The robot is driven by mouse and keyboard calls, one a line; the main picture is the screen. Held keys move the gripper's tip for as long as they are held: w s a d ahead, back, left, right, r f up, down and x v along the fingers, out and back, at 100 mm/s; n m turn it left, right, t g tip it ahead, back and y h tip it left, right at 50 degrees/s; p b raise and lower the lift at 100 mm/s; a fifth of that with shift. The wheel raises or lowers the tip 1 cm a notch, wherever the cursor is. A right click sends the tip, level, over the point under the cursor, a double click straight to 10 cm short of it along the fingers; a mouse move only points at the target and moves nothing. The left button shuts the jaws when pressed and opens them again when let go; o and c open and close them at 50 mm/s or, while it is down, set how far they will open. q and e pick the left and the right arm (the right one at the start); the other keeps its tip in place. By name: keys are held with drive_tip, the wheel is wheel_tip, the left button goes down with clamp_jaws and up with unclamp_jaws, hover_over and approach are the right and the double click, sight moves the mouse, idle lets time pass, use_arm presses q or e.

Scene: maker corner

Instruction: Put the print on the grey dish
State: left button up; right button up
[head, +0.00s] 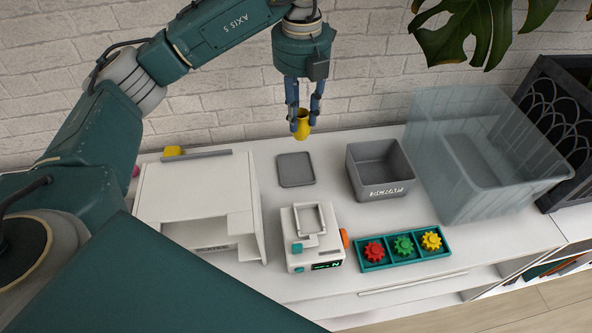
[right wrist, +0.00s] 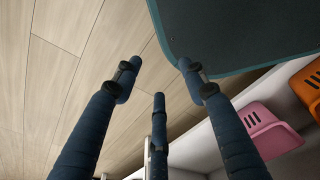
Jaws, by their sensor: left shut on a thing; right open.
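The print looks like a small yellow vase-shaped piece (head: 302,124). My left gripper (head: 303,122) is shut on it and holds it in the air, near the back wall. The grey dish (head: 296,169) is a flat, rounded square tray lying empty on the white cabinet top, below the held print in the head view. My right gripper (right wrist: 160,85) shows in the right wrist view, with its fingers apart and nothing between them, over wooden floor beside a dark teal panel.
A white printer-like machine (head: 312,240) stands in front of the dish. A grey bin (head: 380,170) and a clear tub (head: 470,190) stand to the right. A teal tray (head: 366,266) holds red, green and yellow gears. A white open-fronted box (head: 190,190) stands left.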

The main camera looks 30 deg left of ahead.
use_arm(q)
drive_tip(key=w+f+n, duration=0.1)
drive_tip(key=f+n, duration=0.3)
drive_tip(key=f, duration=0.2)
drive_tip(key=a+f+n+p, duration=0.1)
drive_tip(key=f+n, duration=0.3)
drive_tip(key=f, duration=0.3)
drive_tip(key=w+a+f+n+p, duration=0.1)
drive_tip(key=f+n, duration=0.2)
drive_tip(key=f, duration=0.3)
drive_tip(key=shift+w+f+n, duration=0.2)
drive_tip(key=shift+w+n, duration=0.15)
drive_tip(key=shift+n, duration=0.05)
use_arm(e)
drive_tip(key=shift+s+d+r, duration=0.25)
drive_tip(key=shift+s+r, duration=0.7)
drive_tip(key=shift+r, duration=0.1)
use_arm(q)
drive_tip(key=shift+f, duration=0.2)
drive_tip(key=o, duration=0.9)
use_arm(e)
drive_tip(key=shift+d+f, duration=0.1)
use_arm(q)
drive_tip(key=shift+r, duration=0.15)
